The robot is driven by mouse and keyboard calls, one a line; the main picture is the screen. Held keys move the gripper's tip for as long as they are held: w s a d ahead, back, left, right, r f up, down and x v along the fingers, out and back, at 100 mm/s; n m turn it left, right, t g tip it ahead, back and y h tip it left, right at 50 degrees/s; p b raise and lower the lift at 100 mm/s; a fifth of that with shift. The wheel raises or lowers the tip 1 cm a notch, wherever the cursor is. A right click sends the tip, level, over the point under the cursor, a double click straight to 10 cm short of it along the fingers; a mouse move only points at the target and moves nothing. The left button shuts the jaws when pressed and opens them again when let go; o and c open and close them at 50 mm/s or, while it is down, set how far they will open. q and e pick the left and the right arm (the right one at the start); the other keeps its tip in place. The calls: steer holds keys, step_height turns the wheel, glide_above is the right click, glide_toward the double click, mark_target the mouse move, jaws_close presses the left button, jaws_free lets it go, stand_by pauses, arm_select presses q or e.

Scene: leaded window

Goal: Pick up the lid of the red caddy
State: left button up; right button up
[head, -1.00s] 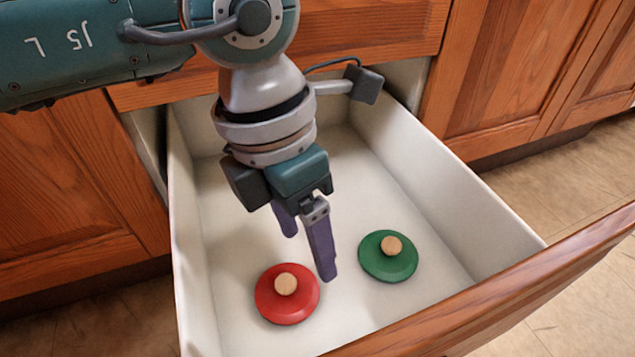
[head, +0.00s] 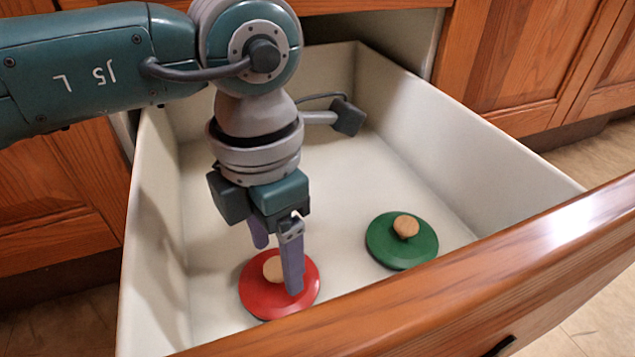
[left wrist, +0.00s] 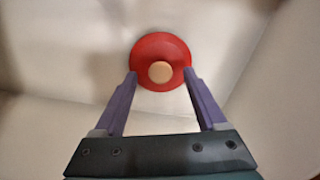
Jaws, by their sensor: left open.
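The red lid (head: 262,297), a round disc with a pale wooden knob (head: 273,268), lies in the open drawer toward its front left. My left gripper (head: 277,271) is open and points down over the lid, with one finger in front of the knob and partly covering it. In the left wrist view the red lid (left wrist: 146,53) shows ahead, its knob (left wrist: 160,72) between the two spread fingertips (left wrist: 160,76) and apart from them. The red caddy itself is not in view. My right gripper is not in view.
A green lid (head: 395,254) with a wooden knob lies to the right of the red one. The white drawer's walls (head: 460,125) and wooden front (head: 440,295) surround both lids. Drawer floor behind the lids is clear.

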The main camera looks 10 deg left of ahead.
arm_select(q)
steer(key=shift+f, duration=0.9)
steer(key=shift+s+r, duration=0.1)
jaws_close()
